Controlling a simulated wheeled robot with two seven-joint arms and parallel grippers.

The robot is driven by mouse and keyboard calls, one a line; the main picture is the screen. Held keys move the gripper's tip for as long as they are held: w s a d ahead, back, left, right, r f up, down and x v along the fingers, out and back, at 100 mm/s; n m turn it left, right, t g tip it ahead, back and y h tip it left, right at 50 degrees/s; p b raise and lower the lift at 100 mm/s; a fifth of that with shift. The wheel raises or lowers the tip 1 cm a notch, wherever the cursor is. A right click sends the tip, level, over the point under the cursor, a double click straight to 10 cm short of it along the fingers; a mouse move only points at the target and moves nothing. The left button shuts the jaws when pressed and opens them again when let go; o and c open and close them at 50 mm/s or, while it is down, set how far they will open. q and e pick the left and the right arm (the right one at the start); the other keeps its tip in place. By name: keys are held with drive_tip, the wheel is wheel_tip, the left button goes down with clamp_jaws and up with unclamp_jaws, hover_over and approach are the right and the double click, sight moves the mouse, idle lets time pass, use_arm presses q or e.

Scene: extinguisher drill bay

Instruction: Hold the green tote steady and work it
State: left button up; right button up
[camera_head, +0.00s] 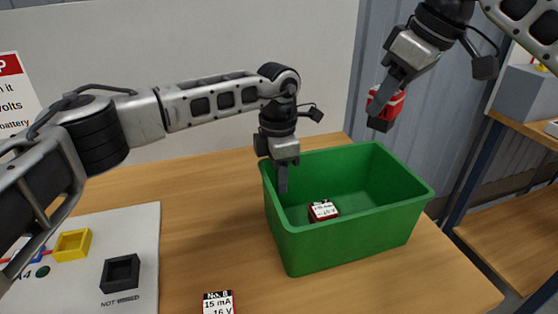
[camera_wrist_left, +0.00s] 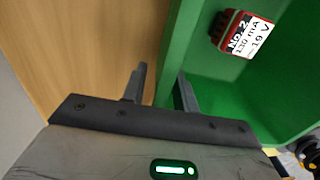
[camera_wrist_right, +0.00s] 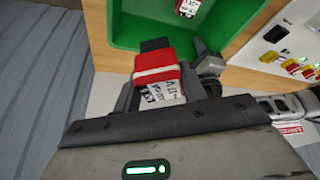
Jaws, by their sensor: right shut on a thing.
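The green tote (camera_head: 345,240) stands on the wooden table, and a red block labelled No. 2, 130 mA, 19 V (camera_head: 323,210) lies inside it. The block also shows in the left wrist view (camera_wrist_left: 241,35). My left gripper (camera_head: 282,180) is at the tote's left wall. In the left wrist view its fingers (camera_wrist_left: 160,90) straddle the wall, one outside and one inside, with a gap beside the wall. My right gripper (camera_head: 386,104) is shut on a red block with a white band and a dark end (camera_wrist_right: 157,70), held above the tote's back right side. Its label is unreadable.
A block labelled No. 8 (camera_head: 218,303) lies at the table's front. A pale board (camera_head: 140,240) at left bears a yellow holder (camera_head: 72,245) and a black holder (camera_head: 120,273). A wooden shelf unit (camera_head: 520,205) stands right. Table between board and tote is clear.

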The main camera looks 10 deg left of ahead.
use_arm(q)
drive_tip(key=shift+f, duration=0.15)
clamp_jaws()
